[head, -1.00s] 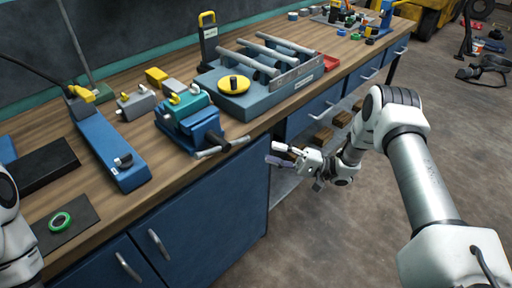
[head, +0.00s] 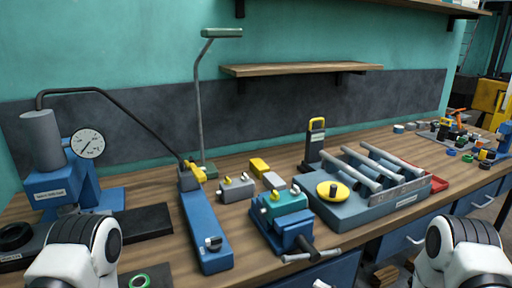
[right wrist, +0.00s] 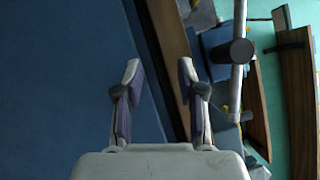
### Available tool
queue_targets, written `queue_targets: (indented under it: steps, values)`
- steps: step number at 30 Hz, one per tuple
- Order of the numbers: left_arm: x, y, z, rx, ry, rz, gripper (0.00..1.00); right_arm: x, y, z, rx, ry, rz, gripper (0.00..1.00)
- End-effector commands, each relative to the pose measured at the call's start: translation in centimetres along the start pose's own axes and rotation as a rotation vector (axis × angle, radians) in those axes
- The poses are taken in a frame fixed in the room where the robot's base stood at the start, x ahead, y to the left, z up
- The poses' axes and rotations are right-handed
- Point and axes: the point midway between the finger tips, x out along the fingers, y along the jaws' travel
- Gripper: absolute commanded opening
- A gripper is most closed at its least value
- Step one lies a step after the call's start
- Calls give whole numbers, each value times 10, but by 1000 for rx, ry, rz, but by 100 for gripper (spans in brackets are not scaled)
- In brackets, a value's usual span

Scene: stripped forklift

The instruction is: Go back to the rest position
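My right gripper (right wrist: 160,75) shows in the right wrist view with its two fingers apart and nothing between them. A blue cabinet front fills the left of that view behind it, and the bench edge runs past on the right. In the head view only white joints of my two arms show, at the bottom left and bottom right. My left gripper is out of view. The wooden workbench (head: 150,235) stands in front of me. A blue and teal vise (head: 285,215) sits near its front edge, and its bar handle (right wrist: 238,60) shows close beside the right gripper.
A press with a dial gauge (head: 87,143) stands at the left. A long blue tool (head: 205,230) and a grey-blue fixture with rods and a yellow disc (head: 350,210) sit on the bench. A wooden shelf (head: 300,69) hangs on the wall. A green tape ring (head: 140,281) lies at the front.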

Motion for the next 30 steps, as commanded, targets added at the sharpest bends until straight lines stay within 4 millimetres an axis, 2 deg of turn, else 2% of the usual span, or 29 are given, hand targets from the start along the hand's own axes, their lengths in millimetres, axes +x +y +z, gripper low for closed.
queue_targets:
  steps: [1, 2, 3, 5, 7, 8, 9, 12, 13, 15, 19, 30]
  values:
    - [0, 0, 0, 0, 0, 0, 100, 3, 32, 13, -39, 102, 131, 39]
    - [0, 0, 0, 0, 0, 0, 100, -1, 54, 19, -82, 165, 231, 39]
    - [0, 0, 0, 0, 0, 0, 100, -13, 82, 28, -146, 234, 384, 39]
    - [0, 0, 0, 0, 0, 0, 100, -44, 119, 44, -241, 293, 633, 39]
    - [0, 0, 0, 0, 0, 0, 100, -93, 151, 67, -340, 294, 929, 39]
    - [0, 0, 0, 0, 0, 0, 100, -116, 161, 79, -374, 273, 1053, 39]
    - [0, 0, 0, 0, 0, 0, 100, -147, 170, 95, -412, 229, 1211, 39]
    - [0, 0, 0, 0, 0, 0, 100, -218, 178, 134, -464, 56, 1535, 39]
    - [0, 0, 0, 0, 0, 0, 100, -234, 177, 144, -473, -10, 1607, 39]
    - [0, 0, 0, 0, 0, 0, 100, -254, 177, 155, -513, -151, 1699, 39]
    - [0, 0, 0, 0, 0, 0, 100, -259, 179, 160, -592, -304, 1713, 39]
    - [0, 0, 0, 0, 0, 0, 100, -258, 179, 159, -605, -311, 1708, 39]
